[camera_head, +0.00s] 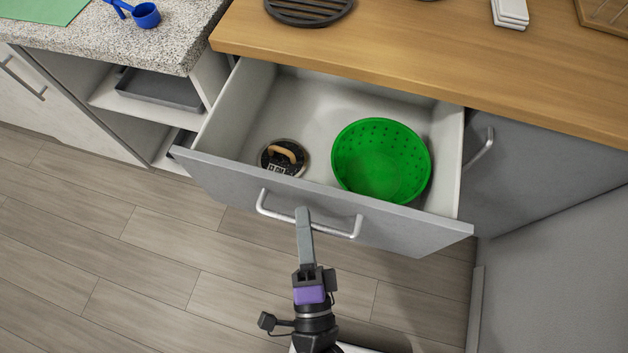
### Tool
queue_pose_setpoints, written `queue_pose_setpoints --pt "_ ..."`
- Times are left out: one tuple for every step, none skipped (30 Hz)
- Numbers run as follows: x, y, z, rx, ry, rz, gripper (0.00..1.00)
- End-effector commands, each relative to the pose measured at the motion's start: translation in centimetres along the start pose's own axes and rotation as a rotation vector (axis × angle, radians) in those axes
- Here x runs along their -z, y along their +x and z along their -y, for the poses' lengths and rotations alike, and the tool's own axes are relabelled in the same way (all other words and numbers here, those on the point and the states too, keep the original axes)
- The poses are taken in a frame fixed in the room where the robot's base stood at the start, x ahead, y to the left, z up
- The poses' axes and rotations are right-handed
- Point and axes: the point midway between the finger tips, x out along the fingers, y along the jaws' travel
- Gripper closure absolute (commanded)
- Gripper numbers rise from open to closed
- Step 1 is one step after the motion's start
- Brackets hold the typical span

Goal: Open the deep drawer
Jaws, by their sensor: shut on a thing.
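The deep drawer (320,207) is pulled out of the cabinet under the wooden worktop, and its inside shows. Its grey front bears a silver bar handle (337,233). My gripper (304,217) reaches up from the bottom of the view and is shut on the handle, left of the handle's middle. Its fingertips overlap the bar, so the exact contact is partly hidden.
The wooden worktop (400,60) above holds a black round trivet (308,8) and white stacked items (510,13). A speckled counter (130,38) with blue measuring scoops (145,15) is at left, over open shelves. A grey cabinet door (545,165) is at right. Wood floor is clear at left.

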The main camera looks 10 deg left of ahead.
Motion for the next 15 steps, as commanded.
queue_pose_setpoints --pt "-0.3 -1.0 -0.1 -0.005 0.0 -0.001 1.0" --pt "-0.5 -1.5 0.1 -0.005 0.001 0.0 1.0" --pt "-0.8 -2.1 0.2 -0.005 0.001 0.0 1.0" --pt "-0.9 -2.5 0.3 -0.004 0.0 0.0 1.0" --pt "-1.1 -2.8 0.4 -0.004 0.0 0.0 1.0" --pt "-1.2 -3.2 0.5 -0.004 0.0 0.0 1.0" --pt "-1.4 -3.5 0.5 -0.004 0.0 0.0 1.0" --pt "-1.5 -3.8 0.6 -0.004 0.0 0.0 1.0" --pt "-1.6 -4.1 0.7 -0.004 0.001 0.0 1.0" --pt "-1.7 -4.3 0.7 -0.004 0.001 0.0 1.0" --pt "-1.8 -4.4 0.8 -0.003 0.0 -0.001 1.0" --pt "-1.8 -4.6 0.8 -0.003 0.0 -0.001 1.0" --pt "-1.9 -4.7 0.8 -0.002 0.0 -0.001 1.0" --pt "-1.9 -4.7 0.8 -0.002 0.0 -0.001 1.0" --pt "-1.9 -4.8 0.9 -0.002 0.0 -0.001 1.0"
